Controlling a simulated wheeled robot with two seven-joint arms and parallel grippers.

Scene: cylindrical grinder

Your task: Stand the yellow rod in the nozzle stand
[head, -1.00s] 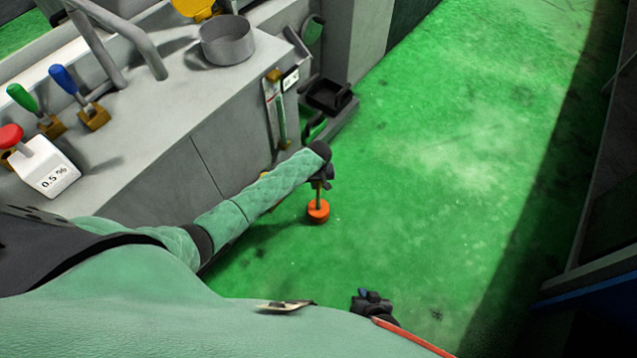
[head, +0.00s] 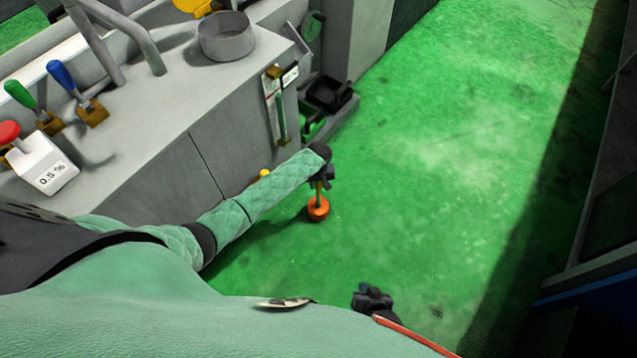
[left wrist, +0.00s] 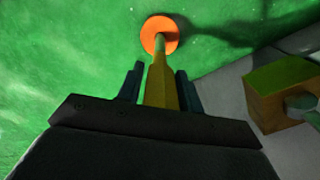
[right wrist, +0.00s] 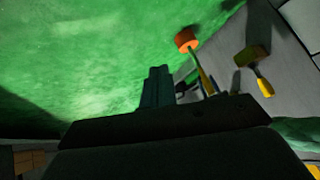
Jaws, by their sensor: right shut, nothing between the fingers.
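The yellow rod (left wrist: 160,88) has an orange round disc (left wrist: 160,35) at its far end. In the left wrist view it lies between the two fingers of my left gripper (left wrist: 160,82), which is closed around it. In the head view my left gripper (head: 322,178) holds the rod (head: 318,196) pointing down, with the orange disc (head: 318,210) above the green floor. My right gripper (head: 372,298) is low in the head view, shut and empty; its fingers are together in the right wrist view (right wrist: 158,86). I cannot tell which thing is the nozzle stand.
The grey machine (head: 165,150) fills the left, with a round grey cup (head: 227,38), a blue-handled lever (head: 62,75) and a white labelled box (head: 45,165). A black tray (head: 328,95) sits at its corner. Green floor (head: 450,150) to the right is clear.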

